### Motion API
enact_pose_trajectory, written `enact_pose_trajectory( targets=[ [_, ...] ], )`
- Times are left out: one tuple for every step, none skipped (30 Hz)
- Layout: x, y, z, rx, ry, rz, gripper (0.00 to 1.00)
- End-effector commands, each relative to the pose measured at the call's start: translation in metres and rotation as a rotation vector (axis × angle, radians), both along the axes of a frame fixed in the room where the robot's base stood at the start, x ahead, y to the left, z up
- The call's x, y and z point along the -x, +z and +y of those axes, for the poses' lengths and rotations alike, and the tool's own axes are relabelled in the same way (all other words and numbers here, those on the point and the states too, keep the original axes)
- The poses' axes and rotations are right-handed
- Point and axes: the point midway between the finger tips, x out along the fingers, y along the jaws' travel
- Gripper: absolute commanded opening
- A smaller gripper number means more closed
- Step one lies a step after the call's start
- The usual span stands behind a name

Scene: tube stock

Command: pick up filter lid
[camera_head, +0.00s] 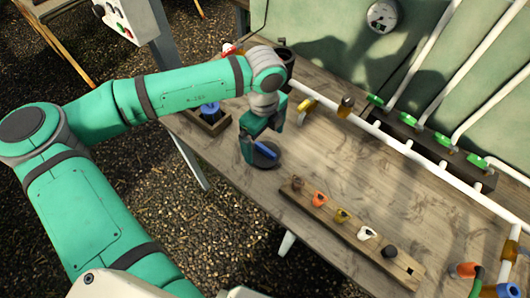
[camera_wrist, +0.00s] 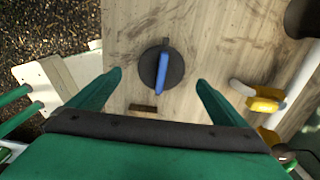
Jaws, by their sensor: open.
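The filter lid, a dark round disc with a blue bar handle across it (camera_head: 268,157), lies flat on the wooden table near its front edge. In the wrist view the lid (camera_wrist: 175,76) is centred ahead, with its blue handle running nearly upright in the picture. My gripper (camera_head: 262,141) is over the lid and hides part of it in the head view. In the wrist view my gripper (camera_wrist: 159,79) is open, one finger on each side of the lid, and empty. The fingers look apart from the lid; their exact height above it is unclear.
A wooden strip (camera_head: 330,222) with several coloured pieces lies to the right. White pipes (camera_head: 450,182) with green-handled valves run along the back. The table (camera_head: 420,195) between is clear.

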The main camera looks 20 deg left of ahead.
Motion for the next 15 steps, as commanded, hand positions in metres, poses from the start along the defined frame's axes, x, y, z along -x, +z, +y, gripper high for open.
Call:
enact_pose_trajectory(
  targets=[
    [0.0, -0.003, 0.0, 0.0, 0.0, 0.0, 0.97],
    [0.0, -0.004, 0.0, 0.0, 0.0, 0.001, 0.97],
    [0.0, -0.006, 0.0, 0.0, 0.0, 0.001, 0.97],
    [0.0, -0.008, 0.0, -0.001, 0.0, 0.002, 0.97],
    [0.0, -0.011, 0.0, -0.001, 0.0, 0.002, 0.97],
    [-0.001, -0.016, 0.0, 0.0, 0.001, 0.001, 0.97],
    [-0.001, -0.02, 0.0, -0.002, 0.001, 0.002, 0.97],
    [-0.001, -0.024, 0.0, -0.003, 0.002, 0.001, 0.97],
    [-0.002, -0.031, 0.0, -0.002, 0.003, 0.002, 0.97],
    [-0.002, -0.035, 0.0, -0.002, 0.003, 0.002, 0.97],
    [-0.002, -0.039, 0.0, 0.0, 0.003, 0.001, 0.97],
    [-0.002, -0.044, 0.0, 0.0, 0.003, 0.001, 0.97],
    [-0.002, -0.047, 0.0, -0.001, 0.003, 0.001, 0.97],
    [-0.002, -0.05, -0.001, -0.001, 0.002, 0.0, 0.97],
    [-0.002, -0.052, -0.001, 0.0, 0.002, 0.0, 0.97]
  ],
)
